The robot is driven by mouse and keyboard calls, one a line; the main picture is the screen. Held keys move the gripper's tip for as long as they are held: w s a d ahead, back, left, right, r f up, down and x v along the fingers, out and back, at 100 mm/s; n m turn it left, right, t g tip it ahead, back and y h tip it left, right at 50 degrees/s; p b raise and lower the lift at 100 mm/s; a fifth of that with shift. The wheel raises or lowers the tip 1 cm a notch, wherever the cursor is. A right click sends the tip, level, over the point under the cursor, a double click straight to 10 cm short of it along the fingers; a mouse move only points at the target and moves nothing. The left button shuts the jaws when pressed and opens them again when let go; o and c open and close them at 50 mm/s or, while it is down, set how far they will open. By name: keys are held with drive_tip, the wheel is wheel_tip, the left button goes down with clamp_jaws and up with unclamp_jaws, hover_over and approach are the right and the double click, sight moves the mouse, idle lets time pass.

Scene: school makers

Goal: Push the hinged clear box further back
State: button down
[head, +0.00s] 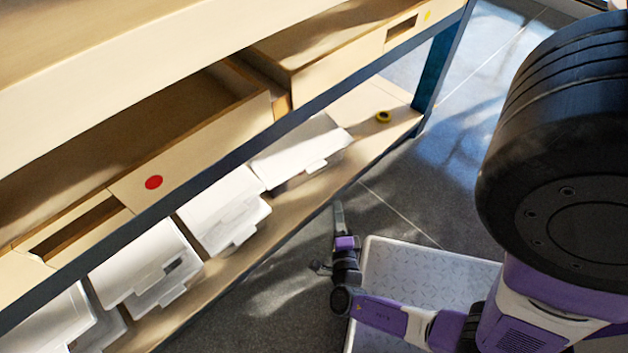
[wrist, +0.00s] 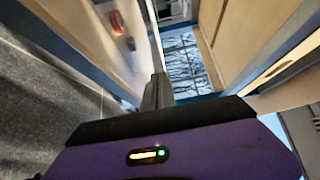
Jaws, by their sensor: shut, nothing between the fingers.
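Several clear boxes with lids and front latches stand in a row on the lower wooden shelf in the head view: one at the far right (head: 300,152), one in the middle (head: 222,212), one further left (head: 145,268) and one at the lower left edge (head: 48,325). I cannot tell which one the task means. My gripper (head: 338,212) is shut and empty, in front of the shelf's edge and to the right of the boxes, apart from them. Its closed fingers also show in the wrist view (wrist: 157,92); no clear box is recognisable there.
A blue metal rail (head: 245,152) runs above the boxes, and a blue post (head: 437,70) stands at the shelf's right end. A yellow roll (head: 384,116) lies on the shelf near it. A whitish crate (head: 430,262) is beside my arm. Grey floor (head: 285,290) lies open before the shelf.

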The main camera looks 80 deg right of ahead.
drive_tip(key=w+b+x, duration=0.1)
drive_tip(key=b+x, duration=0.1)
drive_tip(key=x, duration=0.4)
drive_tip(key=w+a+b+x, duration=0.1)
drive_tip(key=b+x, duration=0.2)
drive_tip(key=x, duration=0.3)
drive_tip(key=shift+w+d, duration=0.15)
drive_tip(key=shift+w, duration=0.15)
drive_tip(key=shift+w, duration=0.1)
